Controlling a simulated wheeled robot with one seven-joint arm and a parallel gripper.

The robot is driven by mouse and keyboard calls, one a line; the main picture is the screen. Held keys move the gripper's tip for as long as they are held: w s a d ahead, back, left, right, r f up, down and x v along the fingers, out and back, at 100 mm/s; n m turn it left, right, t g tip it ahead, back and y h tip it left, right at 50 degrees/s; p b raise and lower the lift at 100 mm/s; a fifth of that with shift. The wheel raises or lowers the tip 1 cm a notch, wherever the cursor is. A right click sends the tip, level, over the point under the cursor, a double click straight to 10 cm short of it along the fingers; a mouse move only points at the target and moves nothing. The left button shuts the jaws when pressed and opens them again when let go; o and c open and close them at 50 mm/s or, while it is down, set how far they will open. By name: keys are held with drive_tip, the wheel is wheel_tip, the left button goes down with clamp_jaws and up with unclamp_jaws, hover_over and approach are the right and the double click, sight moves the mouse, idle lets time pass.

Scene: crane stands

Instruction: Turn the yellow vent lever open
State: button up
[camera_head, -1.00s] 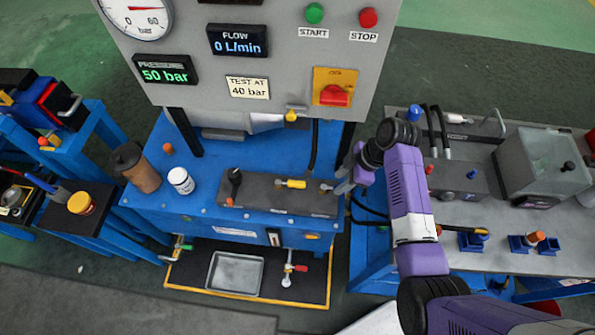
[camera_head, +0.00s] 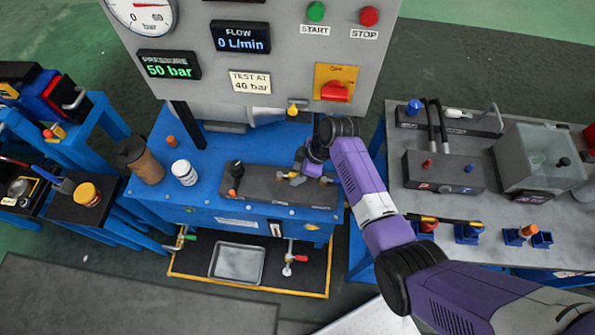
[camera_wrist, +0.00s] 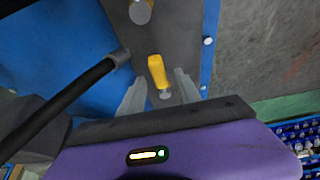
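The yellow vent lever (camera_head: 297,179) sits on top of the dark manifold block (camera_head: 262,188) on the blue bench, partly hidden by my gripper in the head view. In the wrist view the lever (camera_wrist: 157,70) lies roughly along the block's length, its pivot end nearest my gripper. My gripper (camera_wrist: 160,84) is open, with one finger on each side of the lever and visible gaps between. In the head view my gripper (camera_head: 303,176) is over the right part of the block. Whether the fingers reach down beside the lever is hard to tell.
The grey gauge panel (camera_head: 270,75) rises behind. A grey side table (camera_head: 480,205) with fittings is at right.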

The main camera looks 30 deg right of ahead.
drive_tip(key=shift+f, duration=0.2)
clamp_jaws()
idle(1.4)
